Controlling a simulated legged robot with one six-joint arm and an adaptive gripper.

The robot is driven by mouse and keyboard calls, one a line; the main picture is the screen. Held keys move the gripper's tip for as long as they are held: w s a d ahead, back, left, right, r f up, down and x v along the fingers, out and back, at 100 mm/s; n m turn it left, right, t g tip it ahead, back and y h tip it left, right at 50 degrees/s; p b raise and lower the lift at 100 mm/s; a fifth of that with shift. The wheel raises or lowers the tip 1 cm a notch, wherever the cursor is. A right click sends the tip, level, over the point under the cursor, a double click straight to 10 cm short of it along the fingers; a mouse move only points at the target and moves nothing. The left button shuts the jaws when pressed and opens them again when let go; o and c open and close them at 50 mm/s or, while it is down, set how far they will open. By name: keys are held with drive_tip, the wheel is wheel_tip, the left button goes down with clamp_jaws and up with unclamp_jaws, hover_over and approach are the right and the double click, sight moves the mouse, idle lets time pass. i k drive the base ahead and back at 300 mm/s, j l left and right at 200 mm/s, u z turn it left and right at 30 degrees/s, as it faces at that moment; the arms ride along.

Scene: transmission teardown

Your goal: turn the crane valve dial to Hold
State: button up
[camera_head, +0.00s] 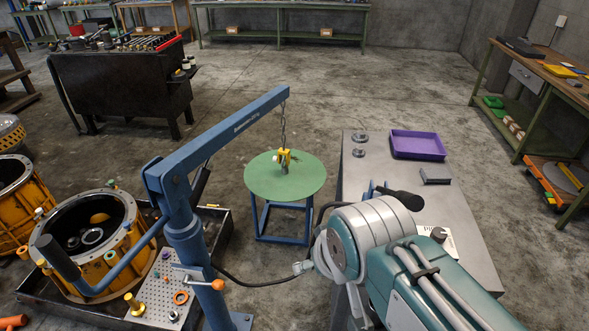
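A small dark round knob (438,234), which looks like the valve dial, sits on a white plate (450,243) at the right side of the grey metal table (465,212). The plate is partly hidden by my arm, and its markings are too small to read, so I cannot tell the dial's setting. The blue crane (218,138) stands left of centre, with a chain and yellow hook (285,156) above a round green table. My teal and white arm fills the lower right, close to the knob in the picture. I cannot make out my gripper's fingers.
The metal table also holds a purple tray (418,157), a dark bracket (435,177) and small metal parts (359,145). A black hose (255,284) runs from the crane toward this table. The green table (260,182) stands between them. Orange housings (88,240) stand at left.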

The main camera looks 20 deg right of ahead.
sight(439, 234)
drive_tip(key=z, duration=1.65)
